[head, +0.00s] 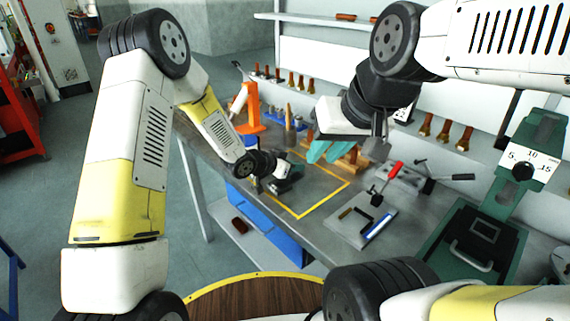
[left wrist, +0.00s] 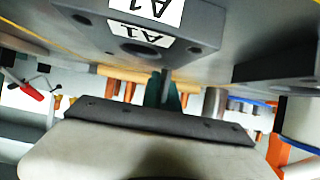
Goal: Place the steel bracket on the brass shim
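My left gripper (head: 268,184) is low over the bench (head: 325,180), beside a dark grey piece (head: 290,178) near the yellow outline. In the left wrist view a dark grey block (left wrist: 190,32) with a round hole and A1 labels is close ahead. I cannot tell whether either grey piece is the steel bracket, or whether the left fingers hold anything. My right gripper (head: 378,143) hangs above the back of the bench; its opening is not clear. I cannot make out the brass shim for certain.
A yellow outline (head: 300,215) marks mostly bare bench. A grey plate with tools (head: 362,222) and a red-handled clamp (head: 393,172) lie to its right. Teal pieces (head: 318,151) and an orange stand (head: 252,105) are behind. A green machine (head: 475,238) stands at right.

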